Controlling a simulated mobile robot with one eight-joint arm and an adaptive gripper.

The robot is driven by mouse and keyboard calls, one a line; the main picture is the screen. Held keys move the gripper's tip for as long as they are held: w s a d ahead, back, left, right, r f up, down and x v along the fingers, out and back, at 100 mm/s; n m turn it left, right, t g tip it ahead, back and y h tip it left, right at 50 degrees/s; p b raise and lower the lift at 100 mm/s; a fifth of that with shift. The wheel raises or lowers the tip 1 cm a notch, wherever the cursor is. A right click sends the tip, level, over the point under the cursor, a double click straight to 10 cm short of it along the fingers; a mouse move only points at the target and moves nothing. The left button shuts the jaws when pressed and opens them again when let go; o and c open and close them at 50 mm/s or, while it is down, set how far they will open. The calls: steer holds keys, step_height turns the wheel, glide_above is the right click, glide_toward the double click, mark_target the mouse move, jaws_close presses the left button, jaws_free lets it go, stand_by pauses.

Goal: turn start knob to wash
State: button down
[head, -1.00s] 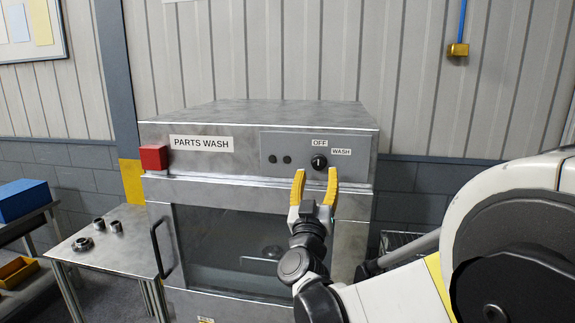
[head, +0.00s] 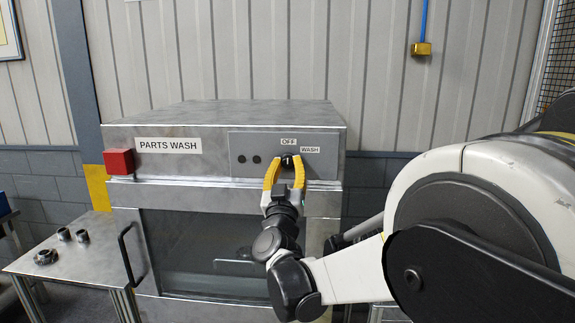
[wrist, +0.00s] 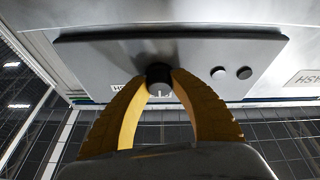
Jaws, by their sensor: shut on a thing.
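The start knob (head: 287,157) is a small black dial on the grey control panel (head: 232,141) of the parts washer. An OFF label sits above it and a WASH label up to its right. My gripper (head: 286,160) has its two yellow fingers closed on the knob from the front. In the wrist view the fingertips (wrist: 159,76) press on both sides of the black knob (wrist: 158,71). In the head view the fingers partly hide the knob. Its white pointer mark appears near upright, toward OFF.
Two dark buttons (head: 249,159) sit left of the knob. A red box (head: 118,162) is on the washer's left corner. The glass door has a black handle (head: 130,253). A metal table (head: 75,254) with several metal parts stands at the left.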

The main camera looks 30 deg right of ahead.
steer(key=shift+m, duration=0.4)
steer(key=m+g+h, duration=0.1)
steer(key=m, duration=0.2)
steer(key=m+g+h, duration=0.2)
steer(key=m, duration=0.2)
steer(key=shift+r+m, duration=0.15)
steer(key=shift+m, duration=0.15)
steer(key=m+g+p, duration=0.1)
steer(key=m+g, duration=0.1)
steer(key=m, duration=0.1)
steer(key=m+g+p, duration=0.1)
steer(key=m, duration=0.3)
steer(key=shift+m+g+h, duration=0.3)
steer(key=shift+g+h, duration=0.1)
steer(key=c, duration=1.1)
jaws_free()
steer(key=v, duration=1.2)
